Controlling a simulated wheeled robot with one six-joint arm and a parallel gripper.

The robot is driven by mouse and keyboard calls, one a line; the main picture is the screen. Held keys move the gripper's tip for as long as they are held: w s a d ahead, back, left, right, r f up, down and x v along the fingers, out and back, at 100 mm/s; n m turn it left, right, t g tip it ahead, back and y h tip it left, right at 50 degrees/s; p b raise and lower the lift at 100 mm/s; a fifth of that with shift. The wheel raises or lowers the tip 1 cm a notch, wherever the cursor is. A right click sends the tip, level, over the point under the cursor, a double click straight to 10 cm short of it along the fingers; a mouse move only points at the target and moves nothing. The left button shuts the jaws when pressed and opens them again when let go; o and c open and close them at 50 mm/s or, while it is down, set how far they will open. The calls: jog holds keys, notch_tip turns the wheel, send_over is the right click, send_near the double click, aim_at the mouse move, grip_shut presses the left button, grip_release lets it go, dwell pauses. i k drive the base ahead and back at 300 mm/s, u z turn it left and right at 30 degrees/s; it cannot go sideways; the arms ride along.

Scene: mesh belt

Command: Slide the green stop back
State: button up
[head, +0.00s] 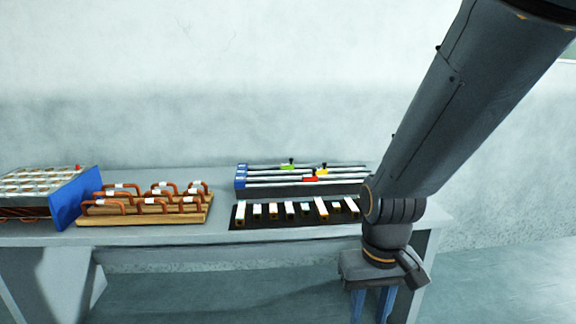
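The green stop (288,167) is a small block with a dark knob on top. It sits near the middle of the rearmost rail of a rail unit (350,188) at the back of the table. A yellow stop (321,172) and a red stop (310,179) sit on rails nearer to me, a little to its right. My gripper (372,306) points down at the lower right, in front of the table and well away from the green stop. Its two blue fingers are apart with nothing seen between them; their tips reach the picture's bottom edge.
A dark board (270,222) with several white-topped blocks lies in front of the rails. To the left are wooden boards (145,217) with orange handles, an upright blue panel (75,198) and a rack (25,190). A wall stands behind the table (165,238).

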aim_at(283, 167)
jog(key=u, duration=0.2)
jog(key=i, duration=2)
jog(key=z, duration=0.2)
